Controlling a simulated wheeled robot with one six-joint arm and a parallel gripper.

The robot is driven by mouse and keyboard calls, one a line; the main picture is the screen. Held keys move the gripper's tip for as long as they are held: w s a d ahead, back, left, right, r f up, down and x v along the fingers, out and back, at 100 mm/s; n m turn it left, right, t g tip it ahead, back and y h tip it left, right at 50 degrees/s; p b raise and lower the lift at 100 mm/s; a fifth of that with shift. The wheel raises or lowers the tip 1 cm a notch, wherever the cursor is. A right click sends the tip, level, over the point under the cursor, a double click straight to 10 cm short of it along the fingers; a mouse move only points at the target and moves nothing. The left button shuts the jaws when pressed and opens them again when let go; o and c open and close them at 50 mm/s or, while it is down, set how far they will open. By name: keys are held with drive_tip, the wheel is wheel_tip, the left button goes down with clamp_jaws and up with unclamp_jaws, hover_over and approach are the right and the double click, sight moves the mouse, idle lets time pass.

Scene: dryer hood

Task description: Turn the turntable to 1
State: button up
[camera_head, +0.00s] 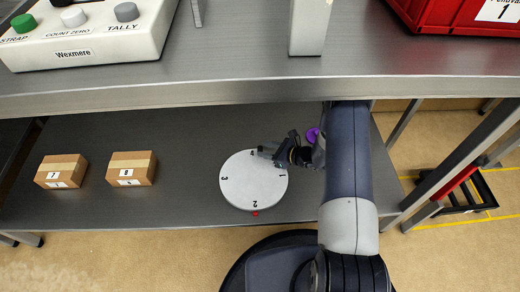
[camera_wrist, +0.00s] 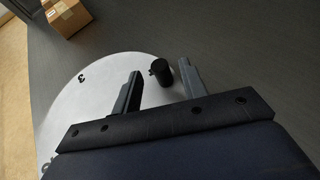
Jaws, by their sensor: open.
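The turntable (camera_head: 250,186) is a white disc on the lower shelf, with 1 at its right, 2 at its front and 3 at its left; a mark near the back is partly hidden by my gripper. A small red mark (camera_head: 255,213) sits at its front edge, beside the 2. The disc also shows in the wrist view (camera_wrist: 90,100), with its 3 visible. A short black peg (camera_wrist: 161,72) stands near its rim, between my open fingers and apart from both. My gripper (camera_head: 268,152) is over the disc's back right edge; its fingers also show in the wrist view (camera_wrist: 160,72).
Two cardboard boxes, the left box (camera_head: 61,171) and the right box (camera_head: 132,168), stand left of the turntable. The upper shelf (camera_head: 240,65) overhangs the back, carrying a control panel (camera_head: 85,35) and a red crate (camera_head: 450,15). A purple object (camera_head: 312,134) lies behind my arm.

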sight(260, 148)
drive_tip(key=shift+b+x, duration=0.35)
drive_tip(key=shift+x, duration=1.5)
drive_tip(key=shift+c, duration=0.5)
clamp_jaws()
